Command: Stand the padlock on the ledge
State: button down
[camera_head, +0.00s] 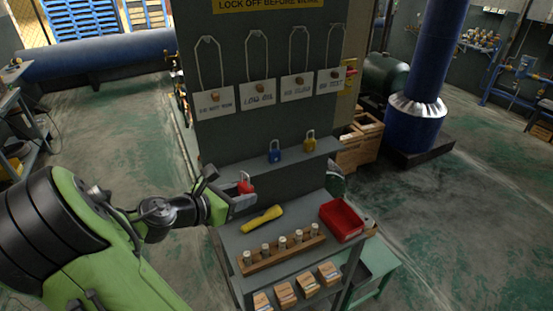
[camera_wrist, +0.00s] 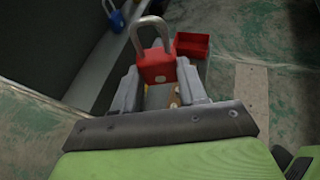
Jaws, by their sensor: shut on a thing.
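My gripper (camera_head: 243,195) is shut on a red padlock (camera_head: 246,184), near the left end of the ledge (camera_head: 230,173). In the wrist view the red padlock (camera_wrist: 156,66) sits upright between the two fingers (camera_wrist: 160,88), shackle up. A blue padlock (camera_head: 274,153) and a yellow padlock (camera_head: 309,142) stand on the ledge to the right. The blue padlock (camera_wrist: 115,18) also shows at the top of the wrist view. I cannot tell whether the red padlock touches the ledge.
Below the ledge, a grey bench holds a yellow torch-like tool (camera_head: 262,219), a wooden rack (camera_head: 284,250) of small cylinders, several small boxes (camera_head: 286,294) and a red bin (camera_head: 341,220). Tags (camera_head: 257,94) hang on the board above. The ledge between the red and blue padlocks looks clear.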

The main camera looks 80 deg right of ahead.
jog(key=s+g, duration=0.1)
jog(key=s, duration=0.3)
jog(key=t+p, duration=0.1)
jog(key=p, duration=0.2)
send_over(231, 176)
jog(key=shift+s+a+r, duration=0.2)
jog(key=shift+a+r, duration=0.1)
jog(key=shift+r, duration=0.1)
jog(key=shift+w+d+f+b, duration=0.1)
jog(key=shift+d+f+b, duration=0.05)
jog(key=shift+f, duration=0.5)
jog(key=shift+w+d+f+b, duration=0.1)
jog(key=shift+f+b, duration=0.05)
jog(key=shift+f, duration=0.45)
notch_tip(231, 176, down, 5)
jog(key=shift+r, duration=0.2)
jog(key=shift+d, duration=0.2)
jog(key=shift+f, duration=0.1)
jog(key=shift+a+f, duration=0.15)
jog(key=shift+f, duration=0.05)
jog(key=c, duration=0.6)
grip_release()
jog(key=shift+a, duration=0.1)
